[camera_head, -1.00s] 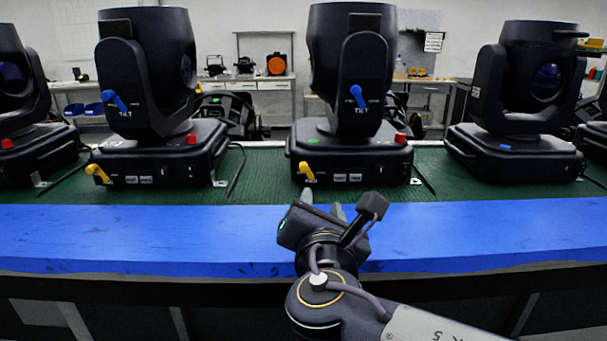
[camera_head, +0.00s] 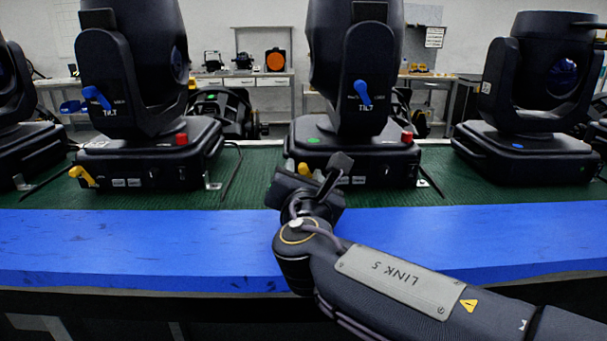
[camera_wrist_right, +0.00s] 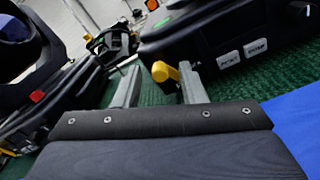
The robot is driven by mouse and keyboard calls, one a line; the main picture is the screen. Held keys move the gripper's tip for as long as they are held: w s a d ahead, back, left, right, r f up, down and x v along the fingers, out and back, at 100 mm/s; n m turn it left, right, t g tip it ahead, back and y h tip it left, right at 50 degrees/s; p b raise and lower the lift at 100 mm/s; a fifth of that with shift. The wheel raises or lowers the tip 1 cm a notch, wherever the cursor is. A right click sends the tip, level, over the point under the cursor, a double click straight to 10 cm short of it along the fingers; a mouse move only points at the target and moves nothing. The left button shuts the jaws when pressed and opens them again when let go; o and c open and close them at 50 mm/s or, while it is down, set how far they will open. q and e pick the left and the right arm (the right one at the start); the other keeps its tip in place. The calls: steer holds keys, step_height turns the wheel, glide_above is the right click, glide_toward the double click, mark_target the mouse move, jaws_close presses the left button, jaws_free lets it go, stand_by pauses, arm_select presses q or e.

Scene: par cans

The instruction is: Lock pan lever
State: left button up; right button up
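The yellow pan lever (camera_head: 304,169) sits at the left front of the middle moving-head light's base (camera_head: 372,164), partly hidden behind my right gripper (camera_head: 305,187) in the head view. In the right wrist view the lever (camera_wrist_right: 165,72) shows just ahead, between the two grey fingertips of my right gripper (camera_wrist_right: 160,70). The fingers are apart, with a gap visible on the left side of the lever; the right finger is close to it, and I cannot tell if they touch. The blue tilt lever (camera_head: 362,92) is on the light's yoke. My left gripper is not in view.
Another light (camera_head: 150,162) with its own yellow lever (camera_head: 82,176) stands to the left, and one (camera_head: 525,150) stands to the right. They stand on a green mat (camera_head: 250,185) behind a clear blue table edge (camera_head: 130,240). A cable lies between the bases.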

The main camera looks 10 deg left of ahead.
jaws_close()
stand_by(0.3)
steer(key=m+b, duration=0.2)
steer(key=shift+d+f+b, duration=0.1)
steer(key=shift+d+b, duration=0.15)
steer(key=shift+b, duration=0.05)
steer(key=m+b, duration=0.1)
steer(key=b, duration=0.1)
steer(key=d+m+b, duration=0.1)
steer(key=m, duration=0.1)
steer(key=m+b, duration=0.2)
steer(key=shift+w+d+b, duration=0.2)
steer(key=shift+w+b, duration=0.05)
steer(key=shift+b, duration=0.05)
steer(key=shift+w+d+m+b, duration=0.1)
steer(key=shift+d+m+b, duration=0.2)
steer(key=shift+m+b, duration=0.85)
steer(key=shift+w+d+m+b, duration=0.1)
steer(key=shift+d+m+b, duration=0.2)
steer(key=shift+m+b, duration=0.85)
steer(key=shift+m, duration=0.3)
